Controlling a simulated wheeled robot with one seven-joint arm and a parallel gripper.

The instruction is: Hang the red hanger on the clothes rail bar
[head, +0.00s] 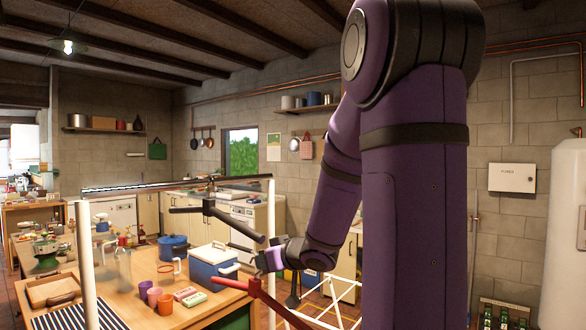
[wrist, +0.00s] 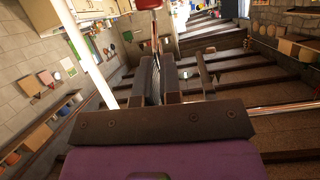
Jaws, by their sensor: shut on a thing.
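The red hanger (head: 262,290) is held by my gripper (head: 268,260), which is shut on it. The clothes rail bar (head: 130,187) runs across the tops of two white posts (head: 271,215). The red hanger is below and to the right of the dark hanger, apart from the bar in the head view. Its hook is not clear.
A wooden table (head: 205,305) stands behind the rail with a blue and white cooler (head: 213,267), a blue pot (head: 174,247) and cups (head: 153,297). The right white post stands close to my gripper. The bar's left part looks free of hangers.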

